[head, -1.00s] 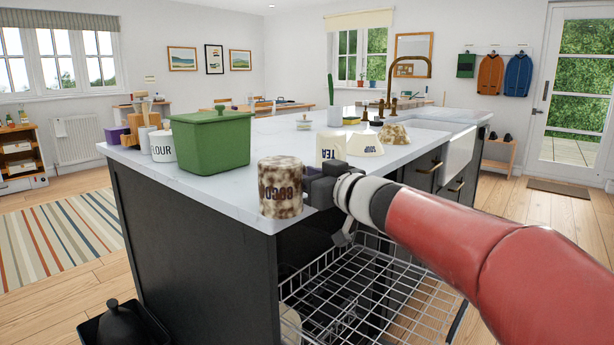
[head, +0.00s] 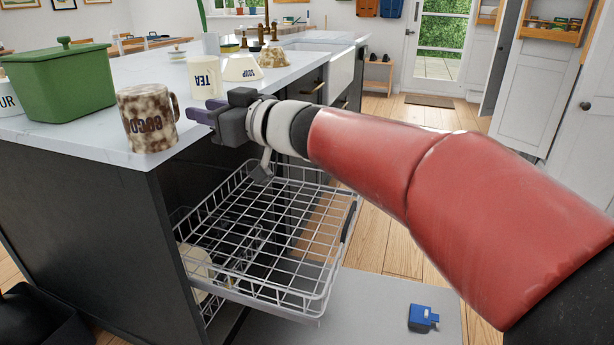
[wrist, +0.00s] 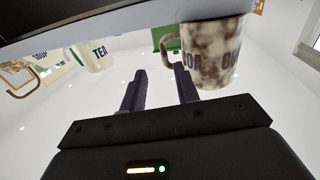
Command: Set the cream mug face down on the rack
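The cream mug (head: 205,79), lettered TEA, stands on the white island counter beyond my gripper; its lettering is upside down, so it looks mouth down. It also shows in the wrist view (wrist: 95,56). The rack (head: 270,235) is a pulled-out wire dishwasher rack below and right of the counter edge; its top looks empty. My gripper (head: 197,116) is open and empty at the counter's edge, its fingers apart in the wrist view (wrist: 161,92). A brown-speckled mug (head: 148,122), also lettered upside down, stands just left of my fingertips, apart from them.
A green lidded bin (head: 75,85) stands left on the counter (head: 60,133). A cream bowl (head: 241,69) and a speckled bowl (head: 274,57) sit beyond the cream mug. Pale dishware (head: 197,264) shows in the lower rack. A blue object (head: 423,318) lies on the floor mat.

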